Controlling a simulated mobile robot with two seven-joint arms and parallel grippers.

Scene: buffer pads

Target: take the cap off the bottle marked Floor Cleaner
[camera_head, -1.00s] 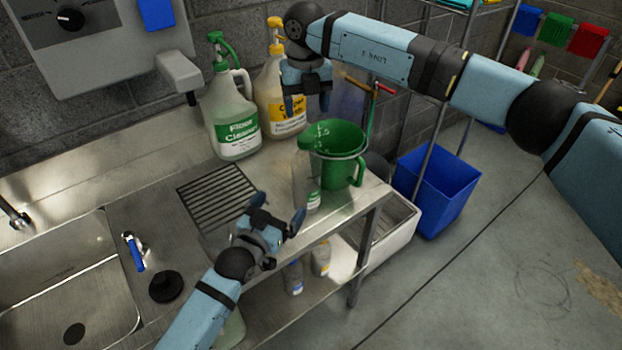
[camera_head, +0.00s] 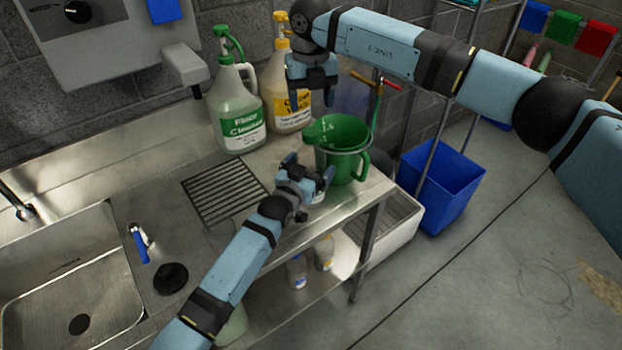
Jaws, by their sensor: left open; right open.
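The Floor Cleaner bottle (camera_head: 238,115) stands upright at the back of the steel counter, with a green label and a green spout top (camera_head: 228,42). Neither gripper touches it. My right gripper (camera_head: 312,98) is open, pointing down in front of the yellow-topped bottle (camera_head: 285,90), to the right of the Floor Cleaner bottle. My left gripper (camera_head: 309,169) is open at the front of the counter, beside the green jug (camera_head: 345,160). A small clear bottle (camera_head: 318,196) is mostly hidden by the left gripper; I cannot tell whether they touch.
A drain grate (camera_head: 222,192) lies in front of the Floor Cleaner bottle. A wall dispenser (camera_head: 120,40) hangs at upper left. A blue bin (camera_head: 441,185) stands on the floor at right.

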